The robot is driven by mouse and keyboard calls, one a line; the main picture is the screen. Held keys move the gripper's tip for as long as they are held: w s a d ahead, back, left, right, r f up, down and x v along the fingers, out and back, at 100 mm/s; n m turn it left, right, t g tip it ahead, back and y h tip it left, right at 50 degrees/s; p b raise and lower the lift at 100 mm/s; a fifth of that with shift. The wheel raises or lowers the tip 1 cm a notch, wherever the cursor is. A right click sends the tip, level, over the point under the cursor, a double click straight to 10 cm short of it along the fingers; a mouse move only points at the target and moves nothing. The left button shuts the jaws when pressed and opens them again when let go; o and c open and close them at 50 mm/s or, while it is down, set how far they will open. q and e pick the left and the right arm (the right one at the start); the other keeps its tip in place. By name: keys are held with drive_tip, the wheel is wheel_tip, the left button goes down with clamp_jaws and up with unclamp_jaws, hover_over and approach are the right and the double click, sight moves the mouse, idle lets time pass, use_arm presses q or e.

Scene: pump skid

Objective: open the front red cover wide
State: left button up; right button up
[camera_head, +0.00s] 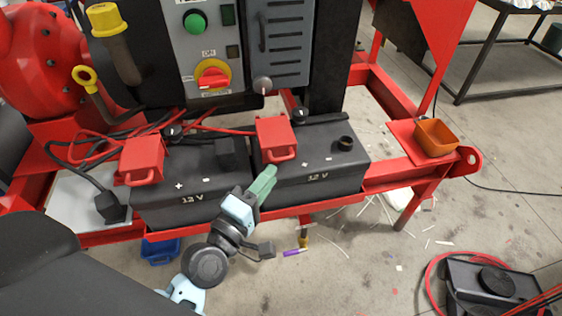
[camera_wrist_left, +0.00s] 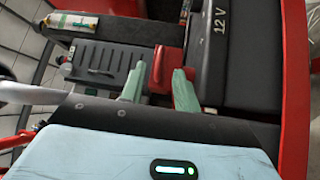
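Two red covers with loop handles sit on the black 12 V batteries. One red cover (camera_head: 142,160) is on the left battery (camera_head: 188,205); the other red cover (camera_head: 276,138) is on the right battery (camera_head: 325,178). Both look closed. I cannot tell for certain which one is called front. My left gripper (camera_head: 265,182) is just in front of the right cover's handle. In the left wrist view, the green fingers (camera_wrist_left: 158,88) are spread, with a red cover (camera_wrist_left: 169,66) beyond and between them; contact is unclear. My right gripper is not in view.
A grey control panel (camera_head: 275,40) with a red rotary switch (camera_head: 213,76) stands behind the batteries. Red cables (camera_head: 100,140) run at left. An orange bin (camera_head: 436,138) sits on the frame at right. Floor shows at front right.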

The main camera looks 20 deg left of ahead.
sight(277, 140)
use_arm(q)
drive_tip(key=shift+x, duration=2.65)
clamp_jaws()
